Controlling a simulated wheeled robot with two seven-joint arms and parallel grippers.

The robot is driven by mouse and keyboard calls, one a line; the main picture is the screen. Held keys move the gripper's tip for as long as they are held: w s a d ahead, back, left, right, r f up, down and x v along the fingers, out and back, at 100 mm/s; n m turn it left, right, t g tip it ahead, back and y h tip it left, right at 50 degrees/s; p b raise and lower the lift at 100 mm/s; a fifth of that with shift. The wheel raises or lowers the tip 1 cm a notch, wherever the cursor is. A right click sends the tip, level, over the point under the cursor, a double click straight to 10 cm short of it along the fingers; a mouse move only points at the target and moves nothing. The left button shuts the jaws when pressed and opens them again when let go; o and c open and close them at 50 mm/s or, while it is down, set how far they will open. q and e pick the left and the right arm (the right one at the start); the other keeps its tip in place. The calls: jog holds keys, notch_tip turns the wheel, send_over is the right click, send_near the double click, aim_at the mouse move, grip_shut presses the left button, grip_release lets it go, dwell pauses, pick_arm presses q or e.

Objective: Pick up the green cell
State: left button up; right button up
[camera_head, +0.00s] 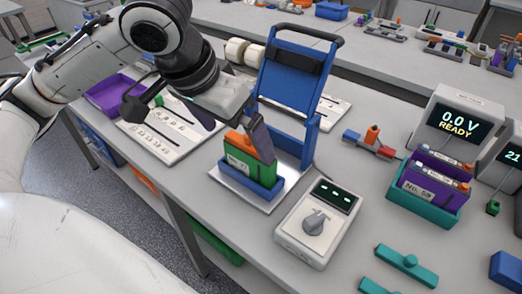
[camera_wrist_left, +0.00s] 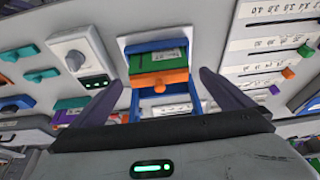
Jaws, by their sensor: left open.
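The green cell (camera_head: 246,170) has an orange top and stands upright in the blue cradle (camera_head: 240,187) of the tester with the raised blue frame. In the left wrist view the green cell (camera_wrist_left: 158,61) lies between and beyond the two finger tips, its orange top facing the camera. My left gripper (camera_head: 229,127) is above the cell with dark purple fingers spread apart; one finger shows just right of the orange top, the other to the upper left. It also shows in the left wrist view (camera_wrist_left: 161,80), open, with nothing clearly clamped. My right gripper is out of view.
The blue frame (camera_head: 291,75) rises behind the cell. A white dial box (camera_head: 318,222) stands close on the right. Purple cells (camera_head: 428,190) sit in a teal tray (camera_head: 420,208) further right. A purple bin (camera_head: 106,97) lies left, and teal parts (camera_head: 405,262) lie at the front right.

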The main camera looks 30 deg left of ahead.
aim_at(245, 146)
pick_arm(q)
jog(key=x, duration=0.3)
jog(key=shift+s+f, duration=0.1)
jog(key=shift+s, duration=0.1)
jog(key=x, duration=0.2)
jog(key=b+x, duration=0.1)
jog(key=x, duration=0.2)
jog(key=shift+w+d, duration=0.15)
jog(key=shift+w, duration=0.3)
jog(key=c, duration=1.3)
